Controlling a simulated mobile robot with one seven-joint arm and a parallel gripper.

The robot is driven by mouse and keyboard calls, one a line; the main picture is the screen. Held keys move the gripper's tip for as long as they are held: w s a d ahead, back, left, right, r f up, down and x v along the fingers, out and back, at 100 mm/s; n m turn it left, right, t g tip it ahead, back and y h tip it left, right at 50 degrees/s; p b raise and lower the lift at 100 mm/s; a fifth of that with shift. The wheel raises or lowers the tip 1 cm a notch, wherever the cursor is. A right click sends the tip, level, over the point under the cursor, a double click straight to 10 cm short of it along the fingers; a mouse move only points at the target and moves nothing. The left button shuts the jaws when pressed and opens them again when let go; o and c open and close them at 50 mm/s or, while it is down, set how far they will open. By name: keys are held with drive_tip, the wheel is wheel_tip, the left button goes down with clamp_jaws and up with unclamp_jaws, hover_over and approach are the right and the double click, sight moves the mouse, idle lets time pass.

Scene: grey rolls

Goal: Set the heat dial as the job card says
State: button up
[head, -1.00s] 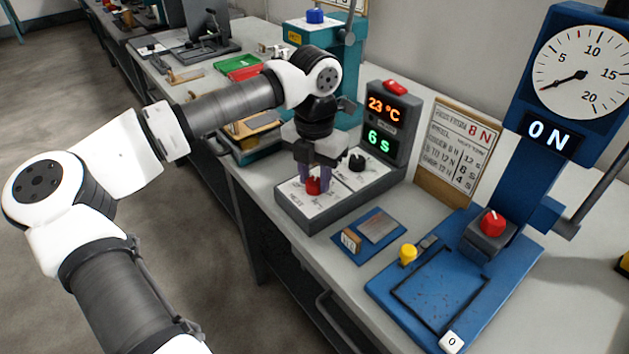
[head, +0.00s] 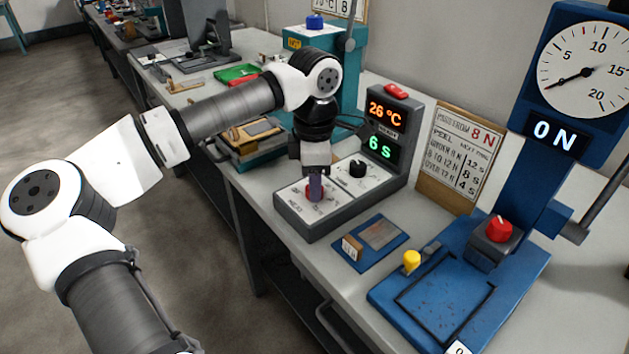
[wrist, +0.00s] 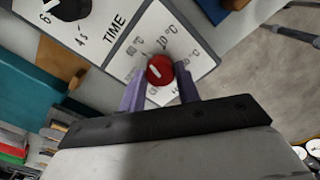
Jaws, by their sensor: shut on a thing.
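The red heat dial (wrist: 160,69) is on the white panel of the grey control box (head: 285,213), with temperature marks around it in the wrist view. My gripper (head: 315,188) points down with its purple fingers on both sides of the dial, shut on it. In the head view the fingers hide most of the dial. The box's display (head: 386,113) reads 26 °C in orange and 6 S in green. A card on a wooden board (head: 465,150) shows 8 N and rows of force and seconds. Another card (head: 345,8), at the top edge, is cut off.
A black time dial (head: 357,168) sits beside the heat dial. A red button (head: 397,91) tops the display. A blue tester (head: 560,120) with a gauge and a 0 N readout stands at right. A small blue plate (head: 371,243) lies in front. A teal machine (head: 300,45) stands behind.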

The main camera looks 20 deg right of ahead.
drive_tip(key=m, duration=0.8)
drive_tip(key=shift+m, duration=0.6)
drive_tip(key=o, duration=1)
drive_tip(key=shift+c, duration=0.2)
wheel_tip(320, 180, up, 14)
